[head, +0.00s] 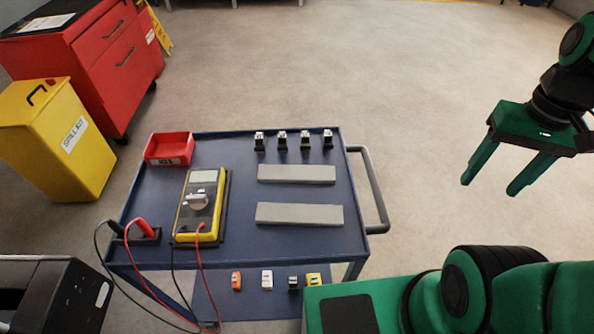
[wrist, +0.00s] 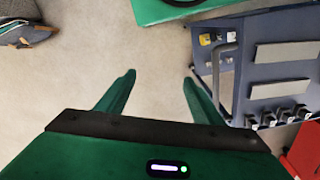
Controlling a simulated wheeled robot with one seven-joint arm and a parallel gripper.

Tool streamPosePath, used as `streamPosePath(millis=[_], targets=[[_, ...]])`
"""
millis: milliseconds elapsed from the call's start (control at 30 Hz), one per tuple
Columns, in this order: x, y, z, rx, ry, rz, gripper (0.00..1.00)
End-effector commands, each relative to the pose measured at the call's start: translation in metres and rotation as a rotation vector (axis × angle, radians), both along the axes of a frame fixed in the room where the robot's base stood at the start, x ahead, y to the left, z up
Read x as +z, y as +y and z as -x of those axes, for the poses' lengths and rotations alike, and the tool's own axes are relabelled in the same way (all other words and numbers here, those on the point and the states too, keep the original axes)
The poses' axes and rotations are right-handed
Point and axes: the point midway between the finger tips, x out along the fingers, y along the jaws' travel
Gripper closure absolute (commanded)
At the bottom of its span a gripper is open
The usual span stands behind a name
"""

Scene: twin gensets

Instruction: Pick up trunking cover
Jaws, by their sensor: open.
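Two flat grey bars that look like trunking covers lie on the blue cart top. The far cover (head: 296,174) and the near cover (head: 299,214) lie parallel, a gap between them. In the wrist view, they show at the right as one cover (wrist: 286,54) and another cover (wrist: 285,89). My gripper (head: 490,188) is open and empty, raised over the floor to the right of the cart. In the wrist view, my gripper (wrist: 158,80) has its two green fingers apart with bare floor between them.
The blue cart (head: 254,242) has a handle (head: 374,190) on its right side, between my gripper and the covers. On it are a yellow multimeter (head: 199,203), a red bin (head: 169,148) and several small black-and-white parts (head: 282,140). A yellow spill kit bin (head: 62,140) and red cabinet (head: 105,55) stand left.

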Motion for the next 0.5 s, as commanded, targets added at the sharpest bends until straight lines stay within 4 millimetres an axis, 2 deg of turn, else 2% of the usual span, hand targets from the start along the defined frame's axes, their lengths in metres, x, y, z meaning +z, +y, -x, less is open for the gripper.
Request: streamPosePath(millis=[167,267,300,367,400,500], targets=[[0.001,0.051,-0.075,0.468,-0.02,0.005,0.39],[-0.002,0.098,-0.117,0.781,-0.041,-0.001,0.39],[-0.004,0.121,-0.131,0.905,-0.051,-0.005,0.39],[-0.008,0.155,-0.149,1.085,-0.066,-0.013,0.39],[-0.011,0.179,-0.158,1.198,-0.075,-0.019,0.39],[-0.019,0.234,-0.173,1.45,-0.099,-0.037,0.39]])
